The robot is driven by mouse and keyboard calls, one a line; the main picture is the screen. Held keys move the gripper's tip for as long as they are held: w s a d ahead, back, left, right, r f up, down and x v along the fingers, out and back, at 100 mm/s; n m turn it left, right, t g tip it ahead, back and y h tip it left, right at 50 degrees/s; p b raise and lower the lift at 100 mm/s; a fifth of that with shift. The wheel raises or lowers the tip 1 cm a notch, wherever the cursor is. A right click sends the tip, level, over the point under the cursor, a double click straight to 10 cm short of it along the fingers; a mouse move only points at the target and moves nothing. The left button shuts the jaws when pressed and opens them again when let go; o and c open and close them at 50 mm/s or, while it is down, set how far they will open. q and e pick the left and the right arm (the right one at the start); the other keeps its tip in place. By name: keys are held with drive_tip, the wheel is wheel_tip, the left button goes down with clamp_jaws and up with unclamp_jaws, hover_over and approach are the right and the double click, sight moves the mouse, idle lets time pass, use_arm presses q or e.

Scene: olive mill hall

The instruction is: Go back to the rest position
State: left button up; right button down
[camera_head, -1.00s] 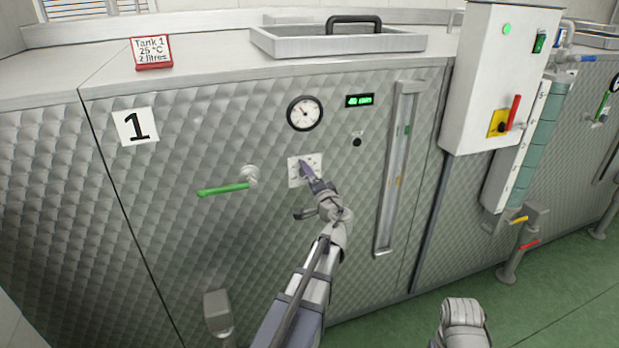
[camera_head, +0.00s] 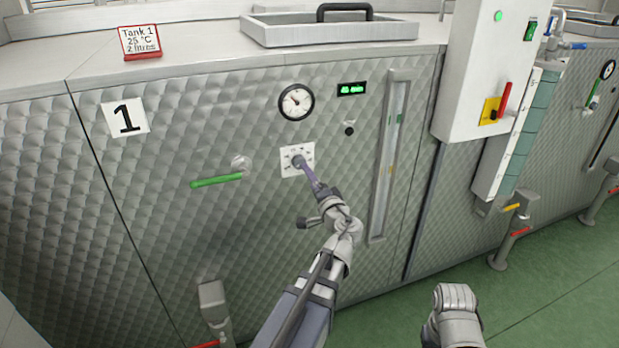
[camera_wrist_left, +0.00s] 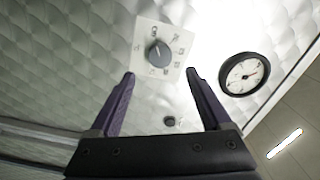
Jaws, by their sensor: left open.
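My left gripper (camera_head: 307,171) is in front of tank 1, just below and right of a small dark rotary knob (camera_head: 298,160) on a white marked plate (camera_head: 289,169). In the left wrist view the gripper (camera_wrist_left: 161,72) is open and empty. Its two purple fingers stand wide apart. The knob (camera_wrist_left: 158,53) shows beyond the fingertips, between them, with the plate (camera_wrist_left: 145,33) around it; the fingers do not grip it. Of my right arm only a grey link shows at the lower right of the head view; its gripper is out of frame.
Around the plate are a round dial gauge (camera_head: 296,102), a green display (camera_head: 351,89), a green-handled lever (camera_head: 217,180) and a vertical sight glass (camera_head: 390,160). A white control box (camera_head: 490,70) with a red switch handle juts out at right. Green floor (camera_head: 400,305) is clear.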

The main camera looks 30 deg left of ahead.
idle(0.4)
use_arm(q)
drive_tip(key=s+d+f+g+h, duration=0.6)
drive_tip(key=s+d+f, duration=0.5)
drive_tip(key=d, duration=0.4)
drive_tip(key=s+d+f+g+h, duration=0.55)
drive_tip(key=s+d+f, duration=0.5)
drive_tip(key=d, duration=0.45)
wheel_tip(320, 180, up, 14)
drive_tip(key=d+h+p, duration=0.1)
drive_tip(key=p, duration=1.3)
drive_tip(key=shift+s+f, duration=0.15)
drive_tip(key=shift+s, duration=0.25)
drive_tip(key=shift+c, duration=0.3)
